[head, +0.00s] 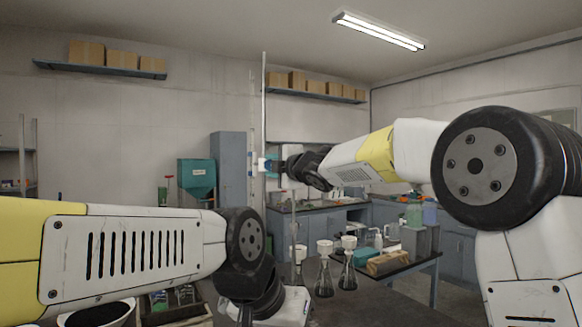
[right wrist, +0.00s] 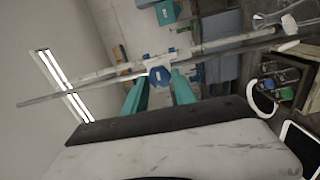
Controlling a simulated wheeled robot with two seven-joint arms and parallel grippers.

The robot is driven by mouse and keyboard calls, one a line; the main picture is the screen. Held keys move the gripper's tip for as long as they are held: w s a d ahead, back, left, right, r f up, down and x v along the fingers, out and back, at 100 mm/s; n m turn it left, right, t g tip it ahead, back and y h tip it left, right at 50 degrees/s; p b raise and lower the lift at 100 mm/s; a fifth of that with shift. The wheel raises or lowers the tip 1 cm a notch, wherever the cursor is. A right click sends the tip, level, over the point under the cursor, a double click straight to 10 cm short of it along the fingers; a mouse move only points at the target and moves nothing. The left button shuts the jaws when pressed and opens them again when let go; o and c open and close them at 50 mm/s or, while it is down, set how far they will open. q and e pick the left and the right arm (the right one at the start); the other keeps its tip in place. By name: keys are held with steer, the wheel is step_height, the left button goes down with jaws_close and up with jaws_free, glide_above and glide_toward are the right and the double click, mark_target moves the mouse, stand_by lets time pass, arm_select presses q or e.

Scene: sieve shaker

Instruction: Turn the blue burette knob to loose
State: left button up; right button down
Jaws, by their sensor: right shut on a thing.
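The blue burette knob (right wrist: 160,76) sits between the teal fingertips of my right gripper in the right wrist view. My right gripper (right wrist: 158,84) is shut on the knob. In the head view my right gripper (head: 271,165) is at a tall upright rod (head: 264,105), beside a small blue and white part. The knob itself is mostly hidden there by the gripper. In the right wrist view the long burette and rod cross the picture aslant behind the knob. My left arm reaches in low at the left; its fingers are out of the head view.
A dark table (head: 370,312) lies below, with white-topped flasks (head: 324,275) on it. A side table with a brown tray (head: 387,263) and bottles stands at the right. A teal hopper (head: 197,180) and grey cabinets stand behind. The space around the rod's upper part is clear.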

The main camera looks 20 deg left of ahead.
steer(key=shift+f, duration=0.1)
stand_by(0.3)
steer(key=c, duration=1.1)
jaws_free()
steer(key=shift+o, duration=0.2)
steer(key=v, duration=0.7)
steer(key=shift+s+d, duration=0.25)
steer(key=shift+d, duration=0.05)
steer(key=shift+d, duration=0.1)
